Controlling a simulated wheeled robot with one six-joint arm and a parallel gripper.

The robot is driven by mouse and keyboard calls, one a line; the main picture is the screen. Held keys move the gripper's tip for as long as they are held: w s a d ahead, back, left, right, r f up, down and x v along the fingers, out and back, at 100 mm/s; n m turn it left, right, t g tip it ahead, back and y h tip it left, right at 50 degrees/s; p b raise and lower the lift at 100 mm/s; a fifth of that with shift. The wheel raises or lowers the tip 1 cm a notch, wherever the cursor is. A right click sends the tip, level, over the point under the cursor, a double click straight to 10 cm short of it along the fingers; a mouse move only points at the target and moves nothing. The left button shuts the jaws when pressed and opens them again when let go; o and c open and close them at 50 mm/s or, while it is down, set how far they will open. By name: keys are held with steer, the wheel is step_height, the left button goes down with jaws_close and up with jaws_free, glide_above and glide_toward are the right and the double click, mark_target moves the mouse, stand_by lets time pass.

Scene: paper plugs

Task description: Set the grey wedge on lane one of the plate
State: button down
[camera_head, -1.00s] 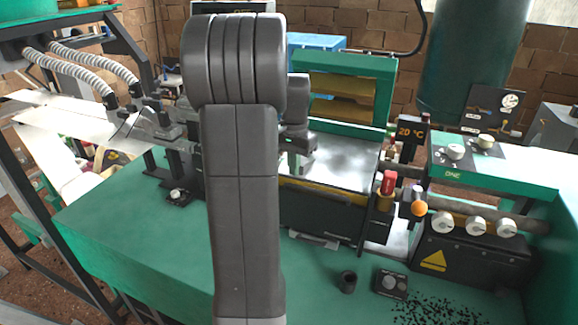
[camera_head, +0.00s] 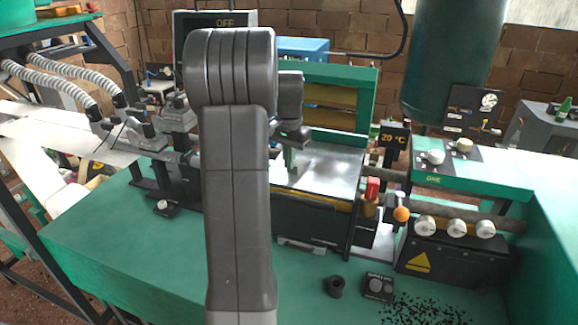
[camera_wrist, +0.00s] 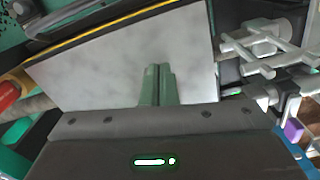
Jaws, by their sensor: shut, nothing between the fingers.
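The plate (camera_head: 335,172) is a shiny, pale metal sheet in the middle of the green machine in the head view. It fills much of the upper wrist view (camera_wrist: 110,65) as a mottled grey surface, and I see no wedge on its visible part. My gripper (camera_head: 290,160) shows behind my arm over the plate's left part. In the wrist view its two green fingers (camera_wrist: 157,70) are together, with nothing between them. Whether the tips touch the plate I cannot tell. I cannot make out a grey wedge in either view; my arm hides part of the machine.
A red-topped part (camera_head: 371,188) and an orange ball knob (camera_head: 402,214) stand right of the plate. Metal clamps (camera_head: 175,125) stand at its left. A black ring (camera_head: 334,287) and a small switch box (camera_head: 378,286) lie on the green bench front, near black granules (camera_head: 425,312).

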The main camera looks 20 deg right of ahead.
step_height(320, 180, up, 12)
steer(key=shift+f, duration=0.25)
step_height(320, 180, down, 14)
steer(key=shift+r, duration=0.1)
steer(key=shift+s+a, duration=0.1)
steer(key=shift+a, duration=0.05)
steer(key=shift+s+a, duration=0.1)
steer(key=shift+s, duration=0.05)
stand_by(0.5)
